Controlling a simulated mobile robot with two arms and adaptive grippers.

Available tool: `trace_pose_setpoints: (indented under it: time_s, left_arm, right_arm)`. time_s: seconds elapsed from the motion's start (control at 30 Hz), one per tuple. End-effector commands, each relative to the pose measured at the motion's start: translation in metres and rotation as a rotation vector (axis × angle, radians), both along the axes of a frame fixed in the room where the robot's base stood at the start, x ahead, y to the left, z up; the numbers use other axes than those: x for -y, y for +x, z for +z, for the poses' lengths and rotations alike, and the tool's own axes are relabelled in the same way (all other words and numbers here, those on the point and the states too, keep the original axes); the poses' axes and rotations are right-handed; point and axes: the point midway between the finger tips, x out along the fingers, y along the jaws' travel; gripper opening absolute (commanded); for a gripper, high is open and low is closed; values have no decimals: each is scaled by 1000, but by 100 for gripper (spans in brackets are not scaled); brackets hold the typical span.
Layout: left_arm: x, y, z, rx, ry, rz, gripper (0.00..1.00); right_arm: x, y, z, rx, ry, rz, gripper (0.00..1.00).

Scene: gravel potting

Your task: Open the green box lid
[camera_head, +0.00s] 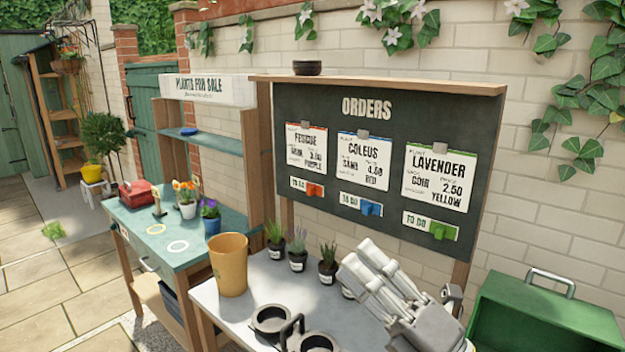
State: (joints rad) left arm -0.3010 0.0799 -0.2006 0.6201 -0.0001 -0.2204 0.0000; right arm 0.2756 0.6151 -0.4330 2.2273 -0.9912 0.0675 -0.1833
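The green box (500,338) stands at the right edge of the view, beside the grey table, and is cut off by the frame. A metal handle (550,280) rises at the lid's far edge. My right gripper (362,262) is over the right end of the table, left of the box and clear of the lid. Its pale fingers point up and to the left. Nothing shows between them, but the gap is hard to judge. My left gripper is not in view.
The grey table (255,300) holds an orange-brown pot (229,264), several small black-potted plants (298,255) and dark round holders (272,320). The orders board (385,120) stands behind it. A green table (150,225) with flowers is further left.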

Motion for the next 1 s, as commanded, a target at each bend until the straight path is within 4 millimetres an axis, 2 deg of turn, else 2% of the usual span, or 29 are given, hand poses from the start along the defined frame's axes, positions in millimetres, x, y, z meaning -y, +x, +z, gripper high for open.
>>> trace_pose_setpoints:
  time_s: [0.07,0.17,0.27,0.37,0.47,0.5,0.6,0.7,0.83,1.0]
  left_arm:
    - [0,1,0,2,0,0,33]
    - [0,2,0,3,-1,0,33]
    - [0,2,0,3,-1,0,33]
    - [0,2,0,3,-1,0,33]
    - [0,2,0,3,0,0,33]
    - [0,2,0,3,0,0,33]
    - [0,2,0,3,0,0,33]
    - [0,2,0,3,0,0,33]
    - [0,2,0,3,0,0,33]
    - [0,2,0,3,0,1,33]
  right_arm:
    - [26,13,-11,-157,193,-75,37]
    - [63,28,-40,-367,419,-184,37]
    - [99,34,-87,-592,624,-308,37]
    - [128,27,-148,-829,808,-443,37]
    - [149,2,-216,-1078,968,-587,37]
    - [154,-12,-243,-1176,1024,-645,37]
    - [158,-55,-301,-1408,1134,-782,37]
    - [156,-100,-343,-1604,1205,-902,37]
    - [148,-156,-379,-1817,1263,-1031,37]
    - [133,-226,-406,-2062,1299,-1180,37]
